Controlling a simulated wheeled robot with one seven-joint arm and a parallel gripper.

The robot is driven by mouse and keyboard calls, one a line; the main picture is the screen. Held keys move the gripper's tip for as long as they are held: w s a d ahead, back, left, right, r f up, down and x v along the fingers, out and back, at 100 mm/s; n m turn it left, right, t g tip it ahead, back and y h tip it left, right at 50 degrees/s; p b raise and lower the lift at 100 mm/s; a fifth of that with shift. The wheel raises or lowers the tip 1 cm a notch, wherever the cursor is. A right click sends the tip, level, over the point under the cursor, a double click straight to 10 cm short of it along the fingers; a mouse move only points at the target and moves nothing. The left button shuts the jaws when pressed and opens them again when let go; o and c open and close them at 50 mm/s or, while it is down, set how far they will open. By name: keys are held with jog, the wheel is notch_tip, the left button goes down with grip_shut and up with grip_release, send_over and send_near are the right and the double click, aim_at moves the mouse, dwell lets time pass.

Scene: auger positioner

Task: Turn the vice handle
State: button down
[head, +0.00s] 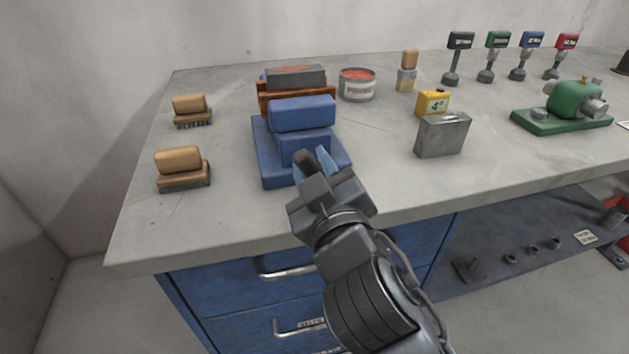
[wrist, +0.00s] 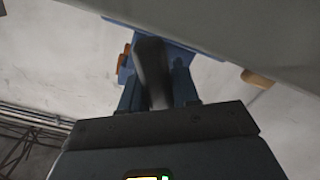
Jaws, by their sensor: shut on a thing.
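The blue bench vice (head: 302,114) stands near the front edge of the grey workbench, left of the picture's middle in the head view. A grey block with a reddish top sits at its brown rear jaw. My gripper (head: 318,166) is at the front of the vice, above the bench edge. In the wrist view a dark grey bar, the vice handle (wrist: 152,70), lies between my gripper's two blue fingers (wrist: 155,92). The gripper is shut on the handle. In the head view my gripper hides most of the handle.
Two wooden brushes (head: 190,108) (head: 180,165) lie left of the vice. A round tin (head: 357,85), a yellow box (head: 432,102) and a grey metal box (head: 442,135) stand to the right. A green machine (head: 573,104) is at far right. Blue drawers (head: 240,298) are below.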

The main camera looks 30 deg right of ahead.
jog(key=shift+f+m+b, duration=0.15)
jog(key=shift+m+b, duration=0.5)
jog(key=shift+m, duration=0.15)
jog(key=c, duration=0.9)
grip_release()
jog(key=shift+s, duration=0.15)
jog(key=b+v, duration=0.1)
jog(key=v, duration=0.6)
jog(key=shift+s+a, duration=0.15)
jog(key=shift+s, duration=0.1)
